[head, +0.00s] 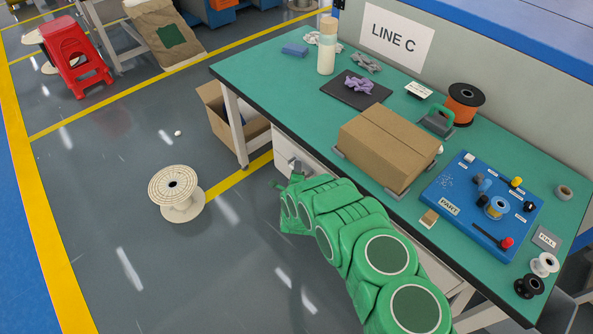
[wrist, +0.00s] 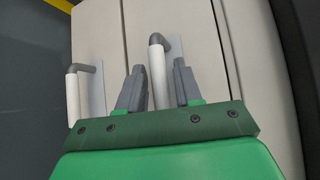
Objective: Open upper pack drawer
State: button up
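In the head view the pale drawer unit (head: 283,147) sits under the green workbench (head: 290,88), with my green arm reaching down in front of it. In the wrist view two pale drawer fronts stand side by side, each with a white bar handle on grey ends. One handle (wrist: 157,75) lies between the fingers of my gripper (wrist: 158,82). The fingers are apart, with a small gap seen at each side of the bar. The other handle (wrist: 73,95) is left of the fingers. The drawers look shut. I cannot tell from this view which is the upper pack drawer.
A cardboard box (head: 391,143) and a blue parts board (head: 480,208) are on the bench. An open carton (head: 213,105) stands beside the bench leg. A cable spool (head: 176,195) is on the floor to the left, with clear floor around it.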

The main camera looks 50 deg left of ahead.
grip_shut()
jog(key=shift+s, duration=0.15)
jog(key=s, duration=2.8)
jog(key=shift+s, duration=0.15)
jog(key=shift+o, duration=1.2)
grip_release()
jog(key=shift+s+d, duration=0.1)
